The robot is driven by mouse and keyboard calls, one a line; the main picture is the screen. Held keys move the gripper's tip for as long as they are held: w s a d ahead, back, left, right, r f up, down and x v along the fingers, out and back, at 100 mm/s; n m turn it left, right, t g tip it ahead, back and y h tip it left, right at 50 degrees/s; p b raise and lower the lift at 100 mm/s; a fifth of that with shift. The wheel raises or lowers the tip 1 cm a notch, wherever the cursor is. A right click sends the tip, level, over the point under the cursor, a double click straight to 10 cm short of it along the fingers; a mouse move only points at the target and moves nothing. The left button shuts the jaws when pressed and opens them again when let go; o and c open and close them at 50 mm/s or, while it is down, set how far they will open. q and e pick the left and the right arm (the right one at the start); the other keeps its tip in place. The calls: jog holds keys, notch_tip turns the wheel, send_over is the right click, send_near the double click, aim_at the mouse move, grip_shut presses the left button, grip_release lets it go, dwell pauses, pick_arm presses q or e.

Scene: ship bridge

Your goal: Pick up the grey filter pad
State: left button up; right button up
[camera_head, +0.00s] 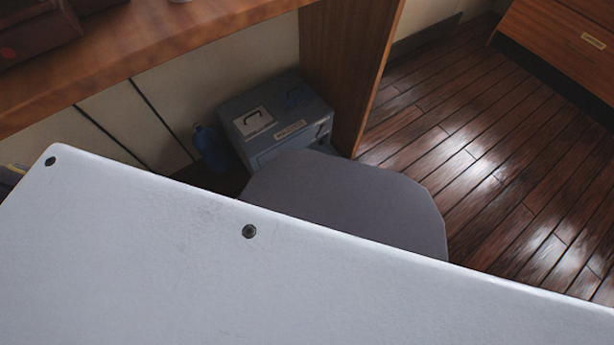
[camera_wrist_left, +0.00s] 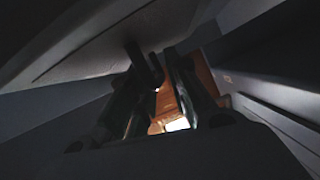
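I cannot make out a grey filter pad in either view. My left gripper (camera_wrist_left: 162,75) shows in the dark left wrist view, with its two dark fingers apart and brown wood visible through the gap. I see nothing held between them. Neither gripper shows in the head view, and my right gripper is in no view. A large pale panel with dark bolts, probably part of my own body, fills the lower head view and hides what lies behind it.
A wooden counter (camera_head: 130,45) runs along the upper left. Beneath it are a blue-grey box (camera_head: 262,155) with handled lids and a blue bottle (camera_head: 211,148). A wooden cabinet (camera_head: 565,45) stands at the upper right. The plank floor (camera_head: 500,150) between is clear.

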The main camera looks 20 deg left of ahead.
aim_at(308, 171)
pick_arm(q)
grip_shut()
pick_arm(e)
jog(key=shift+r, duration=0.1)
pick_arm(q)
jog(key=shift+r, duration=0.2)
dwell(0.4)
jog(key=shift+r+p, duration=0.55)
jog(key=shift+p, duration=0.15)
notch_tip(308, 171, up, 2)
jog(key=shift+r+p, duration=0.2)
jog(key=shift+p, duration=0.9)
notch_tip(308, 171, up, 4)
jog(key=p, duration=0.3)
jog(key=shift+f, duration=0.1)
jog(key=shift+r+p, duration=0.55)
jog(key=shift+p, duration=0.1)
jog(key=shift+r+p, duration=0.45)
jog(key=shift+r, duration=0.2)
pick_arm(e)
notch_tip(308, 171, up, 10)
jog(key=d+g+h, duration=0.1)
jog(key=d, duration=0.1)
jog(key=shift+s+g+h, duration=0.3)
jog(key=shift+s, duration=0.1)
